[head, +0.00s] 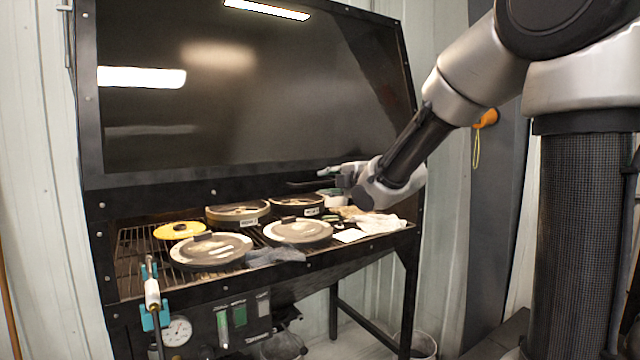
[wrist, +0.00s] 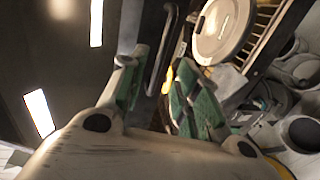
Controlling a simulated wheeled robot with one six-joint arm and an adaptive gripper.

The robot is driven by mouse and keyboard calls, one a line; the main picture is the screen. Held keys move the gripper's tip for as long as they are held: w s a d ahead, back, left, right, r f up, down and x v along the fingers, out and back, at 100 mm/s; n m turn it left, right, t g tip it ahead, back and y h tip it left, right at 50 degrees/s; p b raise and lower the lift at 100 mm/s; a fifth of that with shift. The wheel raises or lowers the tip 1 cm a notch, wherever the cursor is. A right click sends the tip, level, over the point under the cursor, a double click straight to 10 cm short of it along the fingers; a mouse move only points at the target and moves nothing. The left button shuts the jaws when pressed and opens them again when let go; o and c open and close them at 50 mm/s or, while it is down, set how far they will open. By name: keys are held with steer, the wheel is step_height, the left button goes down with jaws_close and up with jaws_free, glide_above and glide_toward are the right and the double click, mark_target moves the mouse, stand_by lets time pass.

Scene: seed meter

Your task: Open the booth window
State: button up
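The booth window (head: 240,110) is a large dark, reflective sloped pane in a black frame, above the open front of the booth in the head view. Its dark surface also fills the left of the wrist view (wrist: 60,50). A dark bar handle (wrist: 161,50) shows in the wrist view, just beyond and between my fingertips. My gripper (head: 326,178) is in front of the window's lower edge, right of centre. In the wrist view my gripper (wrist: 158,85) has its green-padded fingers apart, with nothing held. I cannot tell whether a finger touches the handle.
Under the window, a grate (head: 130,262) holds round lidded pans (head: 210,250), a yellow lid (head: 179,230) and cloths (head: 378,223). A torch-like tool (head: 151,290) stands at the front left by a gauge (head: 177,331). A bucket (head: 418,345) stands at the lower right.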

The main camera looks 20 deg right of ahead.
mark_target(318, 184)
steer(key=x, duration=0.7)
steer(key=shift+w+a+f, duration=0.1)
steer(key=shift+w, duration=0.3)
jaws_close()
